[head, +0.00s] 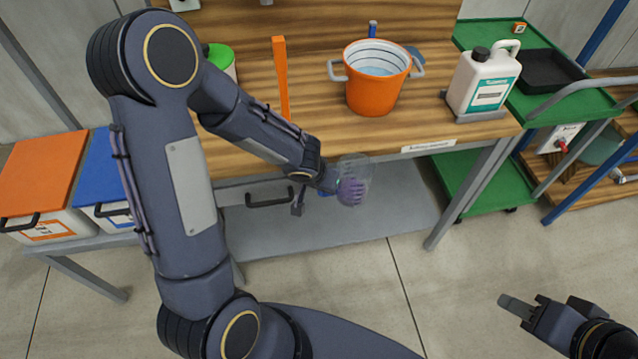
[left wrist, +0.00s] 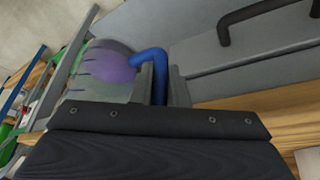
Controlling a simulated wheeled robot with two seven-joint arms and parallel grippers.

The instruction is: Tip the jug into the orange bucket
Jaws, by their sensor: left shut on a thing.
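The jug (head: 354,178) is clear with purple liquid inside and a blue handle. My left gripper (head: 327,184) is shut on the handle, which shows between its fingers in the left wrist view (left wrist: 150,65). The jug is in the air in front of the bench's front edge; its exact tilt is hard to tell. The orange bucket (head: 372,96) stands upright on the bench, behind the jug, apart from it. It has a white inside, grey side handles and pale liquid in it. My right gripper (head: 513,305) is at the lower right, away from everything; its finger gap is unclear.
The wooden bench (head: 430,120) also carries a white canister (head: 482,80), an orange upright post (head: 281,80) and a green-lidded container (head: 222,60). A green cart (head: 520,105) stands to the right. Orange-lidded (head: 40,172) and blue-lidded (head: 105,165) bins are at the left.

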